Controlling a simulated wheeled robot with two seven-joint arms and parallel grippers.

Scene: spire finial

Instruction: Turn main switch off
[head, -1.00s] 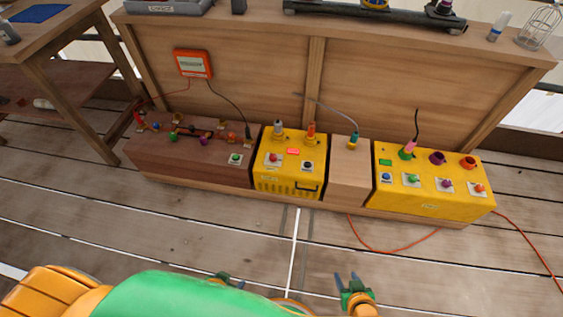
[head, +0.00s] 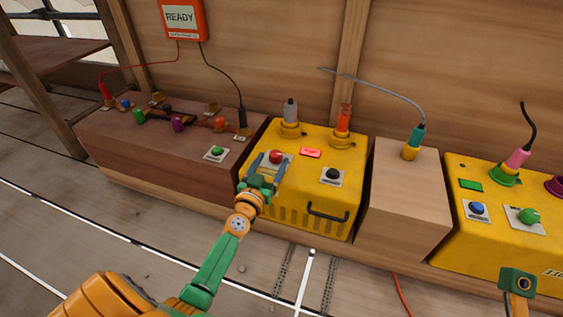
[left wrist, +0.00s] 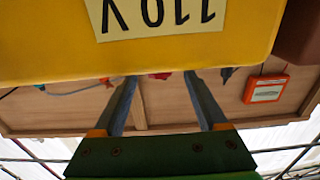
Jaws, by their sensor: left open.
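The middle yellow box (head: 300,215) has a red button (head: 276,156) on a pale plate, a black button (head: 333,174) and a small lit red label (head: 311,153) on top. No switch label is readable in the head view. My left gripper (head: 266,160) is open, its two fingers at either side of the red button in the picture; contact cannot be told. In the left wrist view the fingers (left wrist: 158,82) reach past a yellow face with an upside-down "110 V" label (left wrist: 160,14). Part of my right gripper (head: 518,283) shows at lower right, with its fingers not visible.
A grey plug (head: 290,111) and an orange plug (head: 344,117) stand on the middle box, which has a black front handle (head: 328,215). A brown box (head: 165,150), a plain wooden block (head: 405,195) and another yellow box (head: 500,225) flank it. An orange panel (head: 182,17) reads READY.

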